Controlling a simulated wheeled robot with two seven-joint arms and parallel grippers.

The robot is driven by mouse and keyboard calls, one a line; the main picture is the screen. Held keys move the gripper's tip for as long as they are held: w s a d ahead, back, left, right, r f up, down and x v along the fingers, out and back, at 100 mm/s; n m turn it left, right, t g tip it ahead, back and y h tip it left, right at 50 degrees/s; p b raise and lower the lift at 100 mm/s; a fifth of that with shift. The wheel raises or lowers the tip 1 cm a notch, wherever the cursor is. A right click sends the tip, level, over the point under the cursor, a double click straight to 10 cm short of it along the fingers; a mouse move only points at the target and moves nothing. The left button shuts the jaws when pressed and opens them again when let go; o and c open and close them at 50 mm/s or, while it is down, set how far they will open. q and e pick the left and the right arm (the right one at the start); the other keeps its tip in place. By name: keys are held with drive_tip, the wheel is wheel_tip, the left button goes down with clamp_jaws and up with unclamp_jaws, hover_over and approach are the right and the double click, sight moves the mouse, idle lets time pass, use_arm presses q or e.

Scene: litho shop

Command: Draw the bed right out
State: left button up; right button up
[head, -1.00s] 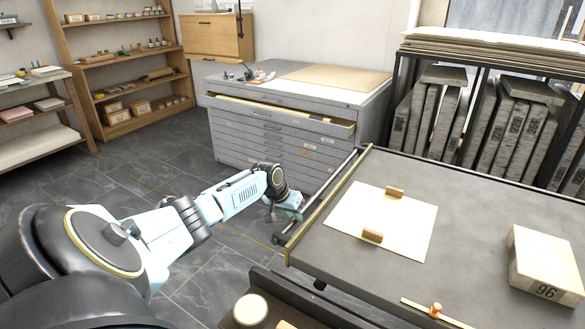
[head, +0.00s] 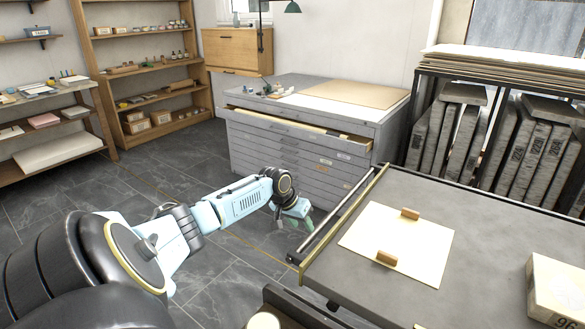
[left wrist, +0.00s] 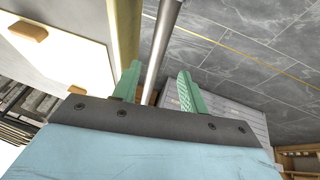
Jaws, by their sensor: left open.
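The bed (head: 470,215) is a flat dark grey slab with a brass-coloured strip (head: 345,225) on its left edge. A round steel bar (head: 335,215) runs alongside that edge, a little apart from it. My left gripper (head: 303,219) is open and empty beside the bar, on its floor side. In the left wrist view its green fingers (left wrist: 160,68) point towards the bar (left wrist: 163,40), which shows in the gap between them; I cannot tell how far away it lies. The brass strip (left wrist: 126,35) shows behind the left finger. My right gripper is out of view.
A cream sheet (head: 400,240) with two wooden blocks lies on the bed, with a pale stone block (head: 555,290) at right. A grey flat-file cabinet (head: 300,150) stands beyond, one drawer partly open. Tiled floor (head: 225,260) left of the bed is clear.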

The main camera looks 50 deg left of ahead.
use_arm(q)
drive_tip(key=p+v, duration=0.1)
drive_tip(key=v, duration=0.6)
drive_tip(key=shift+s+r+p, duration=0.15)
drive_tip(key=shift+r+p, duration=0.25)
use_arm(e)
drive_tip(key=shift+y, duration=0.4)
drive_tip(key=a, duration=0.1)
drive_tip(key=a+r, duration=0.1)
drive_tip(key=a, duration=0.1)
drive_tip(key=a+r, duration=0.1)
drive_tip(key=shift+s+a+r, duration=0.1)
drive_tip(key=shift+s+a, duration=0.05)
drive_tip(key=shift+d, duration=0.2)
